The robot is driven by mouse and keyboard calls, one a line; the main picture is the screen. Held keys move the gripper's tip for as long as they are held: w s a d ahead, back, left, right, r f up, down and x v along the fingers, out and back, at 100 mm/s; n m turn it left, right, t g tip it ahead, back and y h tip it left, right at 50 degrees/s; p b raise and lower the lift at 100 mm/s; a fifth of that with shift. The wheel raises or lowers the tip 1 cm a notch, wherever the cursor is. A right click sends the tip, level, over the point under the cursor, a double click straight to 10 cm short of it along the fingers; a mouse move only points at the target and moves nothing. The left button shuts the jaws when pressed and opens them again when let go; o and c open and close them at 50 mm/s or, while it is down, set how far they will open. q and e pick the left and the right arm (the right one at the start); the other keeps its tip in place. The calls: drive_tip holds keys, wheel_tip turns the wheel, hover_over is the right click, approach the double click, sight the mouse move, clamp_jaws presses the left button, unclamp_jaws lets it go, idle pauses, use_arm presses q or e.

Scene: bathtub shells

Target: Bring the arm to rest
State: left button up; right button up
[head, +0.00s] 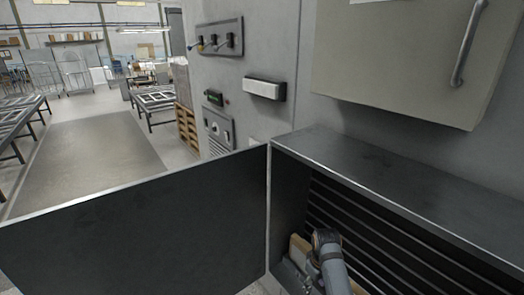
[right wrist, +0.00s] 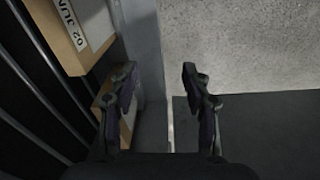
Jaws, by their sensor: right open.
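My right arm reaches into the open dark metal cabinet (head: 400,170) at the lower right of the head view. In the right wrist view my right gripper (right wrist: 160,82) is open, with its two dark fingers apart and nothing between them. A tan box with a white label (right wrist: 75,35) is at the upper left of that view, beside the left finger and apart from it. Another tan piece (right wrist: 127,122) shows partly behind the left finger. In the head view a tan box (head: 297,248) shows beside my arm inside the cabinet. My left gripper is not in view.
The cabinet's dark door (head: 140,230) stands wide open to the left. Slatted bars (head: 400,230) line the cabinet's inside. A grey wall cupboard (head: 410,60) with a handle hangs above. Wall switches (head: 215,38) and clear floor (head: 95,165) lie beyond the door.

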drive_tip(key=s+d+m+t+h, duration=0.15)
drive_tip(key=s+d+m, duration=0.4)
drive_tip(key=s, duration=1.05)
drive_tip(key=s+d+r+t, duration=0.1)
drive_tip(key=s+r+t, duration=0.1)
drive_tip(key=s+r, duration=0.4)
drive_tip(key=s+d+f+g+b, duration=0.15)
drive_tip(key=f+b, duration=0.25)
drive_tip(key=f, duration=1.3)
drive_tip(key=s+d+f+b, duration=0.2)
drive_tip(key=f+b, duration=0.1)
drive_tip(key=f, duration=1.5)
use_arm(q)
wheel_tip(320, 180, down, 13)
drive_tip(key=b, duration=0.6)
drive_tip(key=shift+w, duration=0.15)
use_arm(e)
drive_tip(key=s+f+g, duration=0.1)
drive_tip(key=s+f, duration=1.7)
drive_tip(key=f, duration=0.4)
drive_tip(key=shift+d+y, duration=0.35)
drive_tip(key=shift+d, duration=0.05)
